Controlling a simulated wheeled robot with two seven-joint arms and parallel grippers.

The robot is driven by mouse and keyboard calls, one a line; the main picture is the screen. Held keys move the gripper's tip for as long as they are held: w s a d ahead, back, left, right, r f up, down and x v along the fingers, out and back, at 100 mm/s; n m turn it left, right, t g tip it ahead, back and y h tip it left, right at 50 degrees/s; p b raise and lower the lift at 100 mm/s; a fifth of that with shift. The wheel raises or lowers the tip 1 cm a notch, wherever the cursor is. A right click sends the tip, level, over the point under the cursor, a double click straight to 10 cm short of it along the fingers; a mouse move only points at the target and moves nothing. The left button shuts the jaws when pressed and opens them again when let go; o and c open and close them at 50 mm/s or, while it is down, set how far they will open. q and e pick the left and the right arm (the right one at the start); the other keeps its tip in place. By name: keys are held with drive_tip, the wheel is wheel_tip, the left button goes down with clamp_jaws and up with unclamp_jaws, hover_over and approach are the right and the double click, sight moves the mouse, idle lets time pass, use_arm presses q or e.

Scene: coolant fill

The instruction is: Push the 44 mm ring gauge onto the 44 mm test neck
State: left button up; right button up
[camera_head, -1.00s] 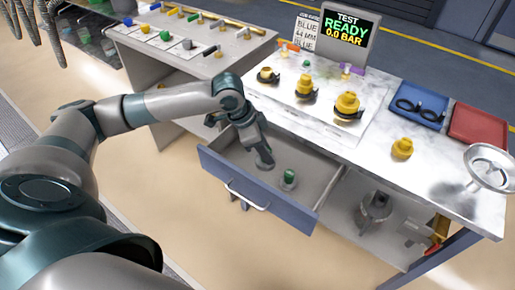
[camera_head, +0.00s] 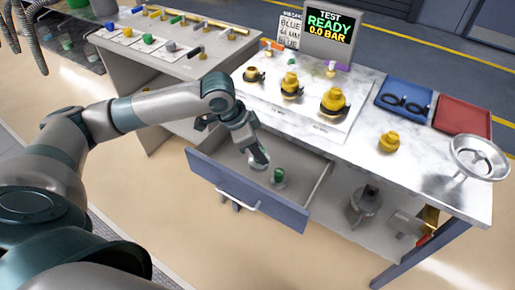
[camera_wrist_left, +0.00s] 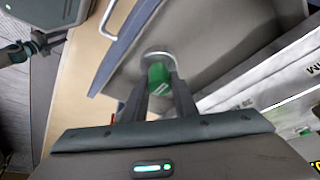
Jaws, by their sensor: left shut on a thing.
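My left gripper (camera_head: 258,155) is over the open drawer, pointing down. In the left wrist view its fingers (camera_wrist_left: 159,95) are closed on a ring gauge with a green grip (camera_wrist_left: 158,75) and a silver ring (camera_wrist_left: 158,55) at the fingertips. The ring (camera_head: 258,164) shows small in the head view. Three yellow necks with dark collars, small (camera_head: 254,75), middle (camera_head: 291,86) and large (camera_head: 334,100), stand on a white board. I cannot read which is 44 mm. My right gripper is not in view.
The drawer front (camera_head: 248,190) juts out below the bench. A loose yellow fitting (camera_head: 389,141), a blue tray (camera_head: 404,100), a red tray (camera_head: 463,117) and a metal dish (camera_head: 480,157) are on the right. A screen (camera_head: 328,24) reads READY, 0.0 BAR.

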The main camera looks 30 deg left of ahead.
use_arm(q)
drive_tip(key=d+r+n+y, duration=0.1)
drive_tip(key=d+r+n, duration=0.1)
drive_tip(key=r+n, duration=0.2)
drive_tip(key=w+d+r+n+t+y, duration=0.1)
drive_tip(key=d+r+n+y, duration=0.1)
drive_tip(key=r+n, duration=0.3)
drive_tip(key=shift+w+d+r, duration=0.3)
drive_tip(key=shift+d+r, duration=0.15)
drive_tip(key=shift+r, duration=0.5)
drive_tip(key=shift+t, duration=0.3)
